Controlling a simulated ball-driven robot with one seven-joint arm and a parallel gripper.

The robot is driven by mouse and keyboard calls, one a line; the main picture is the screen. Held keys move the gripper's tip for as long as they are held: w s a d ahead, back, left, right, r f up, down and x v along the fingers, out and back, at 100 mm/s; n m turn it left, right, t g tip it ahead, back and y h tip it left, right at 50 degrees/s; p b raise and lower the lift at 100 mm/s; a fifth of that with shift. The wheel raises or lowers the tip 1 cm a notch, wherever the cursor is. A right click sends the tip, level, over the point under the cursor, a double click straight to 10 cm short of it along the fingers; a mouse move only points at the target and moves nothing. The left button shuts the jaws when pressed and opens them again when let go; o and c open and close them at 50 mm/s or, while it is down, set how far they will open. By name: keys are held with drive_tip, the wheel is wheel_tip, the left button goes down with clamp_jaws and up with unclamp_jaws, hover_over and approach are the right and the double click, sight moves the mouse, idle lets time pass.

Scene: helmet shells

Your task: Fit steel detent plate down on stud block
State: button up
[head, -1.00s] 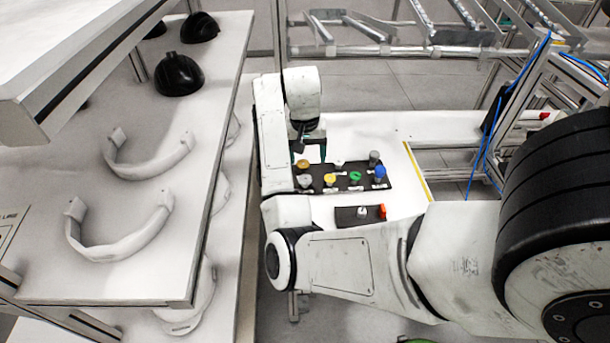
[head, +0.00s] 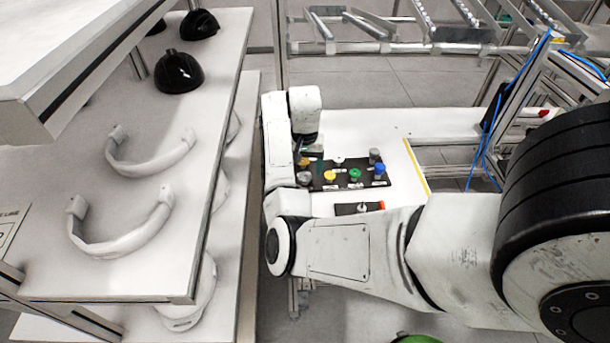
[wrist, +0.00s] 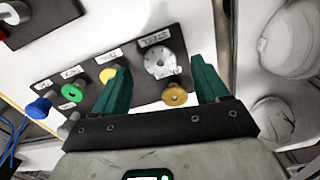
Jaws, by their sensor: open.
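A round pale steel plate with small dark marks (wrist: 158,62), apparently the detent plate, sits on a labelled black board (wrist: 135,85). In the head view it is a grey disc at the board's left end (head: 304,178). My gripper (wrist: 160,64) is open, its teal fingers either side of the plate in the wrist picture. I cannot tell how high the tips are or whether they touch it. A small dark block (head: 358,209) with a pale peg and a red-orange part lies nearer me; it may be the stud block. My arm partly covers it.
The board also holds a brass knob (wrist: 174,95), a yellow one (wrist: 108,74), a green one (wrist: 71,92) and a blue one (wrist: 38,108). The white table (head: 440,122) is clear behind. A shelf with helmet parts (head: 150,150) stands close at left.

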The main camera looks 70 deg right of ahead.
drive_tip(key=shift+f, duration=1.05)
drive_tip(key=shift+f, duration=0.25)
drive_tip(key=c, duration=1.2)
drive_tip(key=shift+o, duration=0.2)
drive_tip(key=shift+r, duration=0.1)
